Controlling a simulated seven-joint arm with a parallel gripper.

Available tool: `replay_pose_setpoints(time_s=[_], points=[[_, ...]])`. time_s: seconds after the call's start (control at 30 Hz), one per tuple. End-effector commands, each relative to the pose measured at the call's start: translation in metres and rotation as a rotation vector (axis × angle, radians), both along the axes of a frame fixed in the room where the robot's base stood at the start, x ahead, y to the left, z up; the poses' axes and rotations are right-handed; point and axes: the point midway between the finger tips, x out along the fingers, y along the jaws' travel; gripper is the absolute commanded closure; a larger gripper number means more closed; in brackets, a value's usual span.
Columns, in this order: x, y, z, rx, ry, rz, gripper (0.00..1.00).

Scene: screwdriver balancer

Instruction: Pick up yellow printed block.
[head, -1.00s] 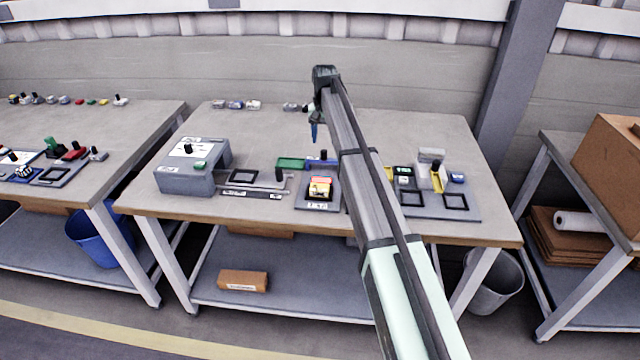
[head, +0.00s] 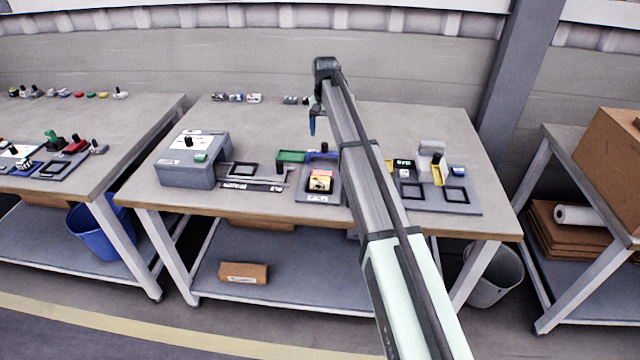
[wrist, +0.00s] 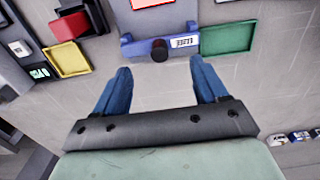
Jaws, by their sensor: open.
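The yellow printed block (head: 320,184) sits in a grey fixture (head: 304,196) near the front middle of the bench in the head view. A pink-red piece (head: 322,174) lies against its far side. In the wrist view only a red patch (wrist: 152,3) shows at the top edge, and the yellow block itself is not visible there. My gripper (head: 312,128) is above the back half of the bench, behind the block and well apart from it. Its blue fingers (wrist: 161,68) are open with nothing between them.
A blue holder with a black knob (wrist: 158,48) and a green tray (wrist: 229,37) lie near the fingers. A grey box (head: 190,172) stands on the bench's left.

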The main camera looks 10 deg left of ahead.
Motion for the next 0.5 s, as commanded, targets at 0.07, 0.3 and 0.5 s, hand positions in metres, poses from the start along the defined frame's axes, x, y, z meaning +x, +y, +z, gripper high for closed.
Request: replay_pose_setpoints(time_s=[0.07,0.3,0.5], points=[[0.000,0.000,0.000,0.000,0.000,0.000,0.28],[-0.008,0.014,0.011,0.004,-0.012,0.017,0.28],[-0.059,0.022,0.035,0.015,-0.045,0.044,0.28]])
